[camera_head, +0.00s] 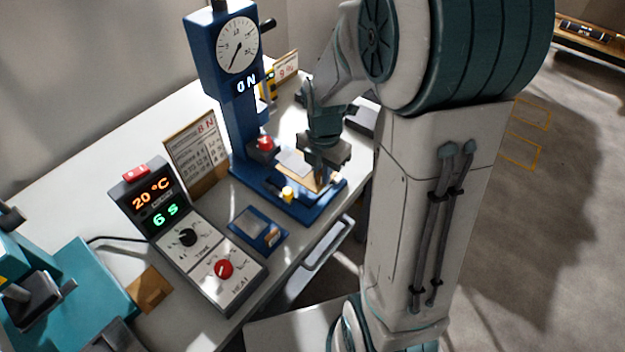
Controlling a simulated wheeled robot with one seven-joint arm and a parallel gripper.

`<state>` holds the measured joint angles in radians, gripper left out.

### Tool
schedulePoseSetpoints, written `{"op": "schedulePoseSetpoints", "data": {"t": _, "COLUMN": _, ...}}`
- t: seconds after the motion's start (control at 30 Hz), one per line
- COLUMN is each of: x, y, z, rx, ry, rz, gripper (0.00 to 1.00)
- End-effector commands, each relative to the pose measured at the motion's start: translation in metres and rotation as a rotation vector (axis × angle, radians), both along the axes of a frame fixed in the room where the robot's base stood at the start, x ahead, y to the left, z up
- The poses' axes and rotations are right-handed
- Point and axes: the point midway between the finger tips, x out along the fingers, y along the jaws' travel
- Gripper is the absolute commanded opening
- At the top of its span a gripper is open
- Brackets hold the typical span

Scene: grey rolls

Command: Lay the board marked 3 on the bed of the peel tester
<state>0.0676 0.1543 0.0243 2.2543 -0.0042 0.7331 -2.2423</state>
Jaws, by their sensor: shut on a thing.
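The peel tester (238,125) is a blue stand with a round dial and a display reading "0 N". Its blue bed (298,207) lies at its foot, with a yellow knob at the front. My gripper (321,178) is over the bed and shut on a tan board with a pale patch (293,162). The board is at or just above the bed; I cannot tell whether it touches. My gripper hides part of it, and no number on it can be read, so I cannot confirm it is the board marked 3.
A control box (190,238) showing "20 °C" and "6 s" stands left of the tester. A small blue tray (257,231) sits before the bed, near the table edge. A teal machine (75,285) and a brown piece (150,289) are at lower left. A sign (197,152) stands behind.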

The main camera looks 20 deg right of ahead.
Motion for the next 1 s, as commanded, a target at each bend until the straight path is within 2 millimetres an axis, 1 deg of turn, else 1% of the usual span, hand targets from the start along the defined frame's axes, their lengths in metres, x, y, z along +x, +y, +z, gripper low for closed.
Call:
{"op": "schedulePoseSetpoints", "data": {"t": 0.03, "x": 0.005, "y": 0.006, "z": -0.005, "rx": 0.0, "ry": 0.003, "rz": 0.003, "gripper": 0.0}}
{"op": "schedulePoseSetpoints", "data": {"t": 0.2, "x": 0.014, "y": 0.016, "z": -0.013, "rx": 0.0, "ry": 0.0, "rz": -0.002, "gripper": 0.0}}
{"op": "schedulePoseSetpoints", "data": {"t": 0.27, "x": 0.015, "y": 0.017, "z": -0.017, "rx": 0.0, "ry": 0.001, "rz": -0.002, "gripper": 0.0}}
{"op": "schedulePoseSetpoints", "data": {"t": 0.4, "x": 0.014, "y": 0.016, "z": -0.037, "rx": -0.001, "ry": 0.005, "rz": -0.003, "gripper": 0.0}}
{"op": "schedulePoseSetpoints", "data": {"t": 0.53, "x": 0.015, "y": 0.016, "z": -0.051, "rx": -0.001, "ry": 0.001, "rz": -0.002, "gripper": 0.0}}
{"op": "schedulePoseSetpoints", "data": {"t": 0.63, "x": 0.015, "y": 0.016, "z": -0.054, "rx": 0.0, "ry": 0.0, "rz": -0.002, "gripper": 0.0}}
{"op": "schedulePoseSetpoints", "data": {"t": 0.83, "x": 0.015, "y": 0.016, "z": -0.054, "rx": -0.001, "ry": -0.001, "rz": -0.003, "gripper": 0.0}}
{"op": "schedulePoseSetpoints", "data": {"t": 0.97, "x": 0.015, "y": 0.016, "z": -0.058, "rx": -0.001, "ry": -0.001, "rz": -0.003, "gripper": 0.0}}
{"op": "schedulePoseSetpoints", "data": {"t": 1.0, "x": 0.015, "y": 0.016, "z": -0.058, "rx": -0.001, "ry": -0.001, "rz": -0.003, "gripper": 0.18}}
